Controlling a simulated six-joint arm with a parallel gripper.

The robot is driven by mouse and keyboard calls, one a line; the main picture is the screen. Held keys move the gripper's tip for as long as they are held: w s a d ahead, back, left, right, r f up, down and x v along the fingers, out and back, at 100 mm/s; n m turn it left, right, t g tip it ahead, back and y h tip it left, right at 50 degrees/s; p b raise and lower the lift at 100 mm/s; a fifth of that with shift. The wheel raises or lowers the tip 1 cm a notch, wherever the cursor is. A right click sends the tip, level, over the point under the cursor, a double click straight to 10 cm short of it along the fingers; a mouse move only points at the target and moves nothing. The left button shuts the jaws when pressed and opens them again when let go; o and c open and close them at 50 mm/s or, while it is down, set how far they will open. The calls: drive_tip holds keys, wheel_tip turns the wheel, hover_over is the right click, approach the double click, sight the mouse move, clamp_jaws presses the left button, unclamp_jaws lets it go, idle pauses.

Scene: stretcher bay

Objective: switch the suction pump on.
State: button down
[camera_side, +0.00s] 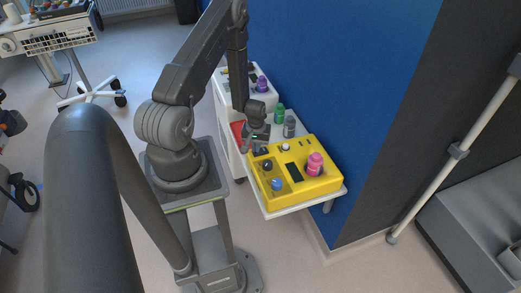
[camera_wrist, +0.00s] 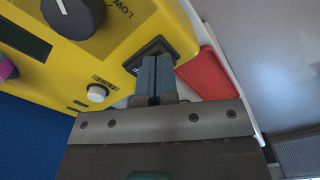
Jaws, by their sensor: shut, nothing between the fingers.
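The suction pump (camera_side: 318,184) is a yellow box on a narrow table in the side view; its yellow panel (camera_wrist: 128,50) also fills the upper left of the wrist view. A black switch housing (camera_wrist: 152,47) sits near the panel's edge. My gripper (camera_wrist: 156,66) is shut and empty, its fingertips right over the switch and hiding most of it. Whether they touch it, and which way the switch is set, I cannot tell. In the side view, my gripper (camera_side: 260,150) is at the pump's back left corner.
A white button (camera_wrist: 97,93) and a dark knob (camera_wrist: 74,14) marked LOW are close to the fingers. A red tray (camera_wrist: 207,72) lies beside the pump. A pink-topped item (camera_side: 315,164) stands on the pump; green (camera_side: 279,116) and grey (camera_side: 290,127) bottles stand behind. A blue wall (camera_side: 340,90) is close behind.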

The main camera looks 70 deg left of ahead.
drive_tip(key=shift+f, duration=0.2)
drive_tip(key=shift+r, duration=3.5)
